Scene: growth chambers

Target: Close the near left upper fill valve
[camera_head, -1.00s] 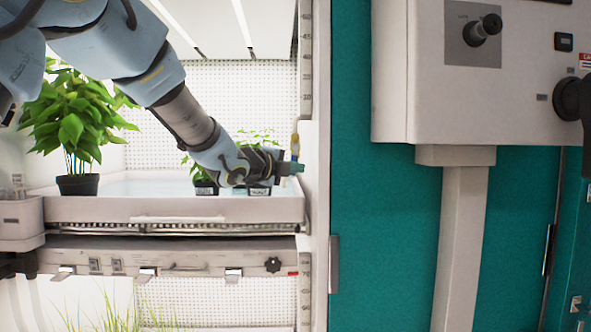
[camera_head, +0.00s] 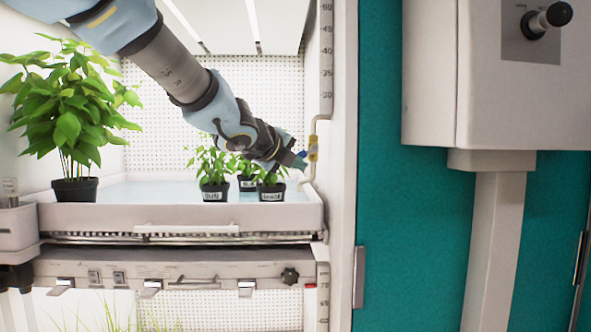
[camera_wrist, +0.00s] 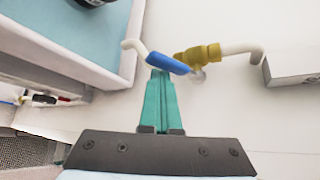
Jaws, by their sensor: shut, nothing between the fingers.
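The fill valve is a yellow brass body (camera_wrist: 197,55) with a blue lever (camera_wrist: 168,62) on a white pipe, beside the upper tray in the wrist view. In the head view the valve (camera_head: 313,149) sits on the right inner wall of the upper chamber. My gripper (camera_wrist: 158,74) is shut, its teal fingers together, with the tips right at the blue lever. I cannot tell whether they touch it. In the head view my gripper (camera_head: 302,158) is just left of the valve. The lever's angle to the pipe is slanted in the wrist view.
The upper tray (camera_head: 160,216) holds small labelled pots (camera_head: 272,192) below my wrist and a larger potted plant (camera_head: 74,188) at left. The chamber's right wall with a scale strip (camera_head: 326,60) is close. A control box (camera_head: 428,90) stands outside on the right.

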